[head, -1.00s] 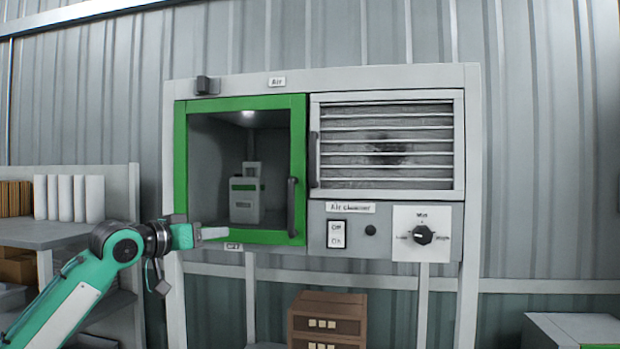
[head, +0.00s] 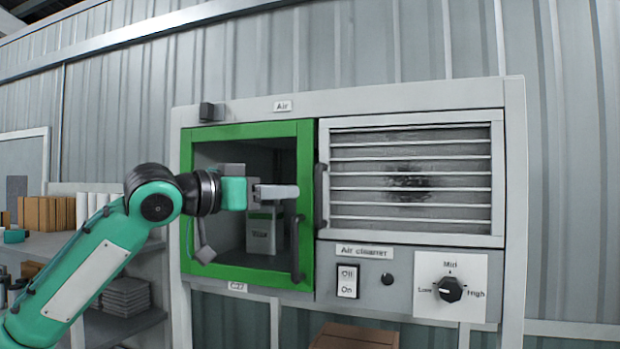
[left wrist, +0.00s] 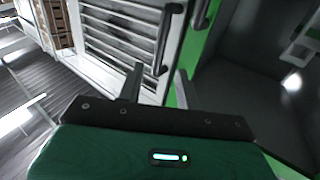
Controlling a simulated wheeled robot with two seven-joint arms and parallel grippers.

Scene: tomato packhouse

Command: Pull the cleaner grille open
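The cleaner grille (head: 410,211) is a white-framed slatted panel, closed, with a dark smudge behind its slats. Its dark upright handle (head: 319,196) is on its left edge; it also shows in the left wrist view (left wrist: 166,34). My left gripper (head: 292,191) is in front of the green-framed door, just left of that handle. In the left wrist view my gripper's two fingers (left wrist: 158,82) stand apart with nothing between them. The handle's near end appears ahead of the gap, not visibly touched. My right gripper is not in view.
The green-framed door (head: 248,131) with its own dark handle (head: 296,248) is directly left of the grille. Shelves (head: 55,241) stand at the left.

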